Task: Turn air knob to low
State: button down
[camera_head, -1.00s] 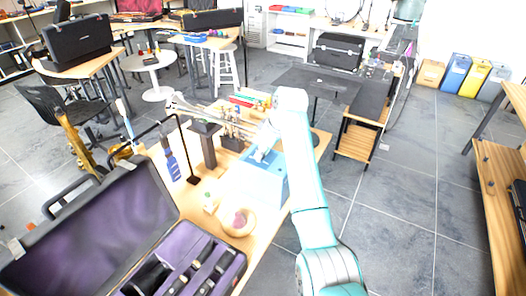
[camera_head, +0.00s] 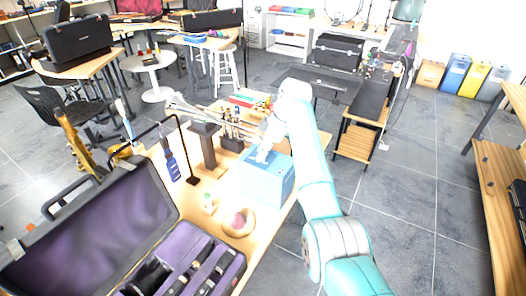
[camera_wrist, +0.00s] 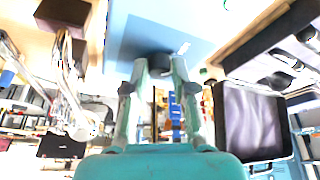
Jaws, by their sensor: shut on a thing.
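The blue box (camera_head: 272,182) stands on the wooden table, and its pale blue face (camera_wrist: 127,30) fills the top middle of the wrist view. A dark round air knob (camera_wrist: 160,70) sticks out from that face. My gripper (camera_wrist: 160,60) is shut on the knob, with one finger on each side of it. The knob's marking and setting cannot be read. In the head view my gripper (camera_head: 264,152) is at the box's upper part, and my arm hides the contact.
An open black case (camera_head: 100,228) with purple lining lies at the front left. A dark stand (camera_head: 207,150) and a blue bottle (camera_head: 172,166) stand to the left.

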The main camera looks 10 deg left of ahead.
jog(key=shift+w+n+g, duration=0.1)
jog(key=shift+n+g, duration=0.4)
jog(key=shift+n, duration=0.7)
jog(key=c, duration=0.9)
grip_release()
jog(key=shift+c, duration=0.2)
jog(key=shift+r, duration=0.1)
jog(key=v, duration=1.1)
jog(key=shift+r, duration=0.45)
